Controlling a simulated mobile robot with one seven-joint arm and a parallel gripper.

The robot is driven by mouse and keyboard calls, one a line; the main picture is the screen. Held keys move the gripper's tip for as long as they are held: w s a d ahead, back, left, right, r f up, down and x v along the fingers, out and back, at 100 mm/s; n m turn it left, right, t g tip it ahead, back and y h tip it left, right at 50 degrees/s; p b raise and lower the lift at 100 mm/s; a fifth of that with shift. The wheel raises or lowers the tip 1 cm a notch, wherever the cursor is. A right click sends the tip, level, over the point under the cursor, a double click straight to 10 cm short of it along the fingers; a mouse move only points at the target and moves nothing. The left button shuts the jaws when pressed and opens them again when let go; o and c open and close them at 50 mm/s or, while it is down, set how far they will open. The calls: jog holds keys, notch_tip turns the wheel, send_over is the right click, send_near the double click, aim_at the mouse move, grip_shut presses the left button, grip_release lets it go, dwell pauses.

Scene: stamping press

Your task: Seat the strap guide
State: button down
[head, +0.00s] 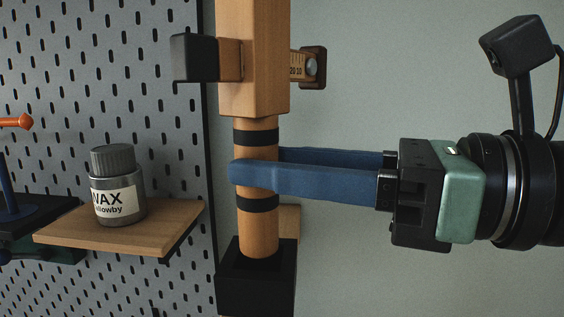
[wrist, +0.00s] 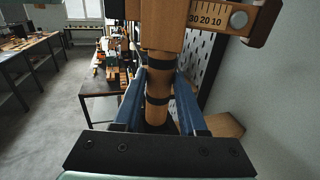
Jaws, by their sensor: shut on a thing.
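A round wooden shaft (head: 260,228) with two black bands runs down from a square wooden block (head: 254,60) and shows in the wrist view (wrist: 157,110). Its lower end meets a black square socket (head: 256,285); how deep it goes in is hidden. My gripper (head: 252,168) comes from the right, its blue fingers shut on the shaft between the bands. In the wrist view my gripper (wrist: 160,85) has one finger on each side of the shaft. I cannot tell which part is called the strap guide.
A black bracket (head: 193,58) juts left from the square block, and a numbered scale with a round knob (head: 311,67) juts right. A wax jar (head: 117,187) stands on a wooden shelf (head: 170,222) at the left, before a pegboard (head: 110,55). Workbenches (wrist: 25,55) stand farther off.

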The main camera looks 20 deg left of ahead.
aim_at(277, 219)
jog(key=shift+f+b, duration=2.1)
jog(key=shift+c, duration=1.9)
grip_release()
jog(key=d+b, duration=0.3)
jog(key=d, duration=1)
jog(key=shift+b, duration=0.4)
